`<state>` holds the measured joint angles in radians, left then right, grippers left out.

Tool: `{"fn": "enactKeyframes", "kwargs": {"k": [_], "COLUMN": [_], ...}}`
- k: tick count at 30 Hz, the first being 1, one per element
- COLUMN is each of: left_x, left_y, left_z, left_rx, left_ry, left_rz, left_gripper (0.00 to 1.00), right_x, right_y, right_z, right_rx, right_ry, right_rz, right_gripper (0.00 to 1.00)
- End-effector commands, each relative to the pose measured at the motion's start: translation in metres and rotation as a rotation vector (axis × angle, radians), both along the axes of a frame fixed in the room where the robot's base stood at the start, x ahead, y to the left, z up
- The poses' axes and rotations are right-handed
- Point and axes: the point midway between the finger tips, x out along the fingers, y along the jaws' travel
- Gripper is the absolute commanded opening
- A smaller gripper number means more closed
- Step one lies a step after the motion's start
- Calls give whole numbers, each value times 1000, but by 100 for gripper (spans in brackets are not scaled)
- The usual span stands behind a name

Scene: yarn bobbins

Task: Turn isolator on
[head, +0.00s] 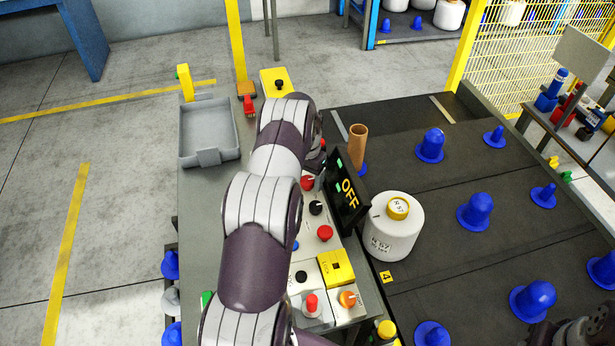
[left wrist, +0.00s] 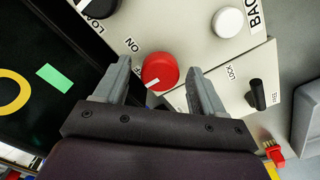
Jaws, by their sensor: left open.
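The isolator is a red round knob (left wrist: 160,70) with a white mark. In the left wrist view its mark points to the lower left, by the partly hidden OFF label; the ON label is above left. The red knob also shows in the head view (head: 307,183), just right of my left arm. My left gripper (left wrist: 159,68) is open, with one finger on each side of the knob. I cannot tell whether the fingers touch it. In the head view my arm hides most of that gripper.
A black display (head: 346,194) reading OFF stands close beside the knob. A grey tray (head: 208,131) lies left; a white bobbin (head: 391,232) stands right.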

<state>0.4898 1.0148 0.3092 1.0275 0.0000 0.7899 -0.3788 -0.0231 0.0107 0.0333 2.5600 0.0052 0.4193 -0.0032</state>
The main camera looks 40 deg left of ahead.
Motion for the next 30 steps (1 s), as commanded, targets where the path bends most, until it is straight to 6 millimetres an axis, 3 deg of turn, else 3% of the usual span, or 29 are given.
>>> {"fn": "enactKeyframes", "kwargs": {"k": [1,6,19,30], "left_x": [0,0,0,0], "left_y": [0,0,0,0], "left_z": [0,0,0,-1], "left_rx": [0,0,0,1], "left_ry": [0,0,1,-1], "left_rz": [0,0,-74,-375], "left_gripper": [70,14,14,14], "right_x": [0,0,0,0], "right_y": [0,0,0,0], "right_z": [0,0,-4,-16], "right_rx": [0,0,0,0], "right_ry": [0,0,0,0], "right_rz": [0,0,0,0], "right_gripper": [43,43,43,43]}}
